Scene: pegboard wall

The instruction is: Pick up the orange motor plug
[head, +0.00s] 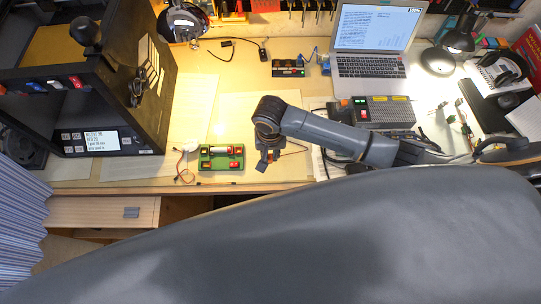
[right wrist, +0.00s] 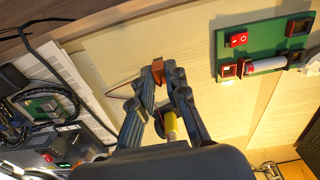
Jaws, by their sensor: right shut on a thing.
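My right gripper (head: 267,160) is low over the pale mat on the bench, right of a green board. In the right wrist view my right gripper (right wrist: 158,80) is shut, with the orange motor plug (right wrist: 158,70) between its fingertips. The fingers cover part of the plug. A thin wire runs away from beside the fingertips. A yellow piece (right wrist: 170,124) shows farther back between the fingers; I cannot tell what it is. Whether the plug touches the mat is unclear. My left gripper is not in view.
The green board (head: 207,165) has a red switch and a battery. A grey device (head: 384,113) and a laptop (head: 372,66) stand right and behind. A black machine frame (head: 137,60) stands left. The mat between board and gripper is clear.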

